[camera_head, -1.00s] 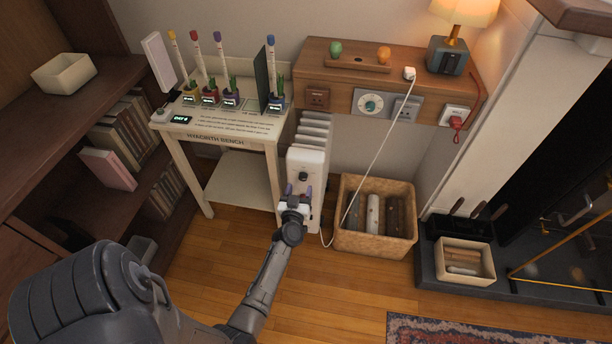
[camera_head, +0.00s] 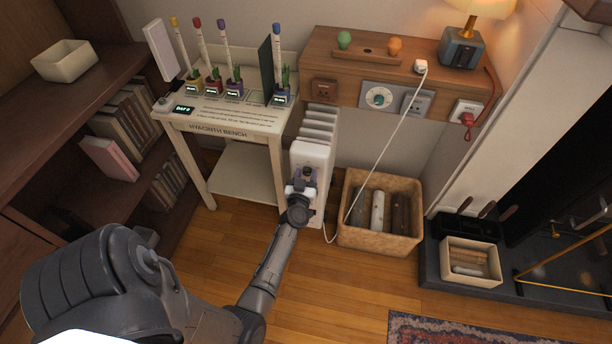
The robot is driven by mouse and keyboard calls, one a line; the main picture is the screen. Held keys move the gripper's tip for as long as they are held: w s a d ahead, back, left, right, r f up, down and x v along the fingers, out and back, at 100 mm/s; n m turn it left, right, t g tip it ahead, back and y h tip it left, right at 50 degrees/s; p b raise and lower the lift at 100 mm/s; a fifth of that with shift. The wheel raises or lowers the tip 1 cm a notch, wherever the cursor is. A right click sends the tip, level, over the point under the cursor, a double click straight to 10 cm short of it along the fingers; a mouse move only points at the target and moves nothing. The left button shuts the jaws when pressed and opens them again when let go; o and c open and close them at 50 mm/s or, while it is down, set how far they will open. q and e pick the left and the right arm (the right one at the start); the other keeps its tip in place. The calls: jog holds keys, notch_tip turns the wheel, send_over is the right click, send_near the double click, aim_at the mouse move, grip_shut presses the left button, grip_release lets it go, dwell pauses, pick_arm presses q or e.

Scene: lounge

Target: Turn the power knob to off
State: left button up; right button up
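A white oil-filled heater (camera_head: 313,155) stands on the floor between the bench and the basket. Its small dark power knob (camera_head: 308,170) is on the front panel, partly hidden by my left gripper. My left gripper (camera_head: 305,175) is right at this knob, with its fingertips on either side of it. I cannot tell whether the fingers press on the knob or stand just off it. The knob's markings are too small to read. My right gripper is not in view.
The white hyacinth bench (camera_head: 228,118) with several potted plants is left of the heater. A wooden wall shelf (camera_head: 340,81) carries a round dial (camera_head: 378,97) and sockets. A white cord (camera_head: 385,155) hangs to the floor beside a wicker basket (camera_head: 375,241).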

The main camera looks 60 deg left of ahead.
pick_arm(q)
jog(key=c, duration=0.6)
